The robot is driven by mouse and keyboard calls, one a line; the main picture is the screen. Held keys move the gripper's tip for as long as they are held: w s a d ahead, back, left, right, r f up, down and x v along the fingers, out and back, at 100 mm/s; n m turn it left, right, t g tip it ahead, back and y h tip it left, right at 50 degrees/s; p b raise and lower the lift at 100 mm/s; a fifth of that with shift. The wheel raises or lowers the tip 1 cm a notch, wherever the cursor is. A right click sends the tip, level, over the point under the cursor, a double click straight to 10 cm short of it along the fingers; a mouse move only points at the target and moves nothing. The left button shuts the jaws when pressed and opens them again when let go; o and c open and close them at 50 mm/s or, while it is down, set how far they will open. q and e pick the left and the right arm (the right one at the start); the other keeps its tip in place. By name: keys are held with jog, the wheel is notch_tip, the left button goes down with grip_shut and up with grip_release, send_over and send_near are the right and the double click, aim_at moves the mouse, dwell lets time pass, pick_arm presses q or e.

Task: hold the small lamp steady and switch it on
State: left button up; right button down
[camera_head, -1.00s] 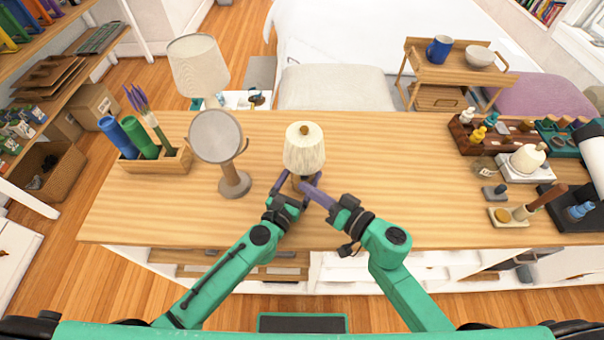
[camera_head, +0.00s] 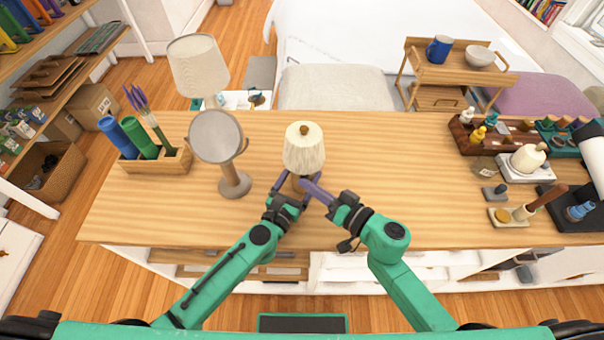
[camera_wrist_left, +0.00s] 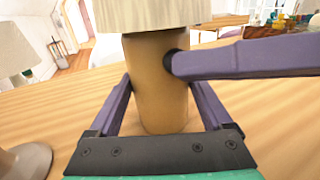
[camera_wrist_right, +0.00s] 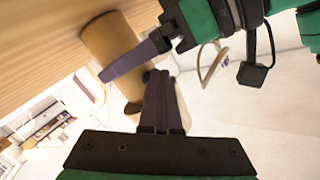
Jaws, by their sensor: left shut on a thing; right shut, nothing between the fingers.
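The small lamp (camera_head: 304,148) stands upright on the wooden table, with a cream pleated shade and a tan cylindrical base. Its base fills the middle of the left wrist view (camera_wrist_left: 158,95). My left gripper (camera_head: 288,190) is shut on the base, one finger on each side. A dark round knob (camera_wrist_left: 168,62) shows on the base's side. My right gripper (camera_head: 306,183) is shut and empty, its fingertips at the knob and partly covering it. In the right wrist view the closed fingers (camera_wrist_right: 158,80) point toward the base (camera_wrist_right: 108,40). Whether the lamp is lit is not clear.
Trays and small items (camera_head: 525,165) crowd the right end. The table (camera_head: 390,170) between is clear.

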jog(key=shift+w, duration=0.15)
dwell(0.3)
jog(key=shift+s, duration=0.6)
jog(key=s, duration=0.6)
jog(key=shift+d, duration=0.2)
